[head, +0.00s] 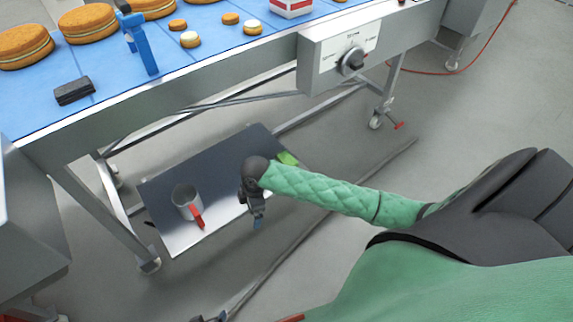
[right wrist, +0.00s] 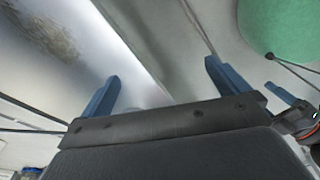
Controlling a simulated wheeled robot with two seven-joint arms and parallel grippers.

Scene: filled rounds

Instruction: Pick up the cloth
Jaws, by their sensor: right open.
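A bright green piece (head: 287,158), which looks like the cloth, lies on the dark shelf under the conveyor table. My right arm hides part of it, so I cannot tell its full shape. My right gripper (head: 257,223) points down over the front of the shelf, to the left of and nearer than the green piece. In the right wrist view its blue fingers (right wrist: 160,80) are wide apart with nothing between them. No cloth is recognisable in that view. My left gripper is not in view.
Above is the blue conveyor (head: 200,50) with several filled rounds. A control box (head: 338,52) juts from its front. Table legs flank the shelf.

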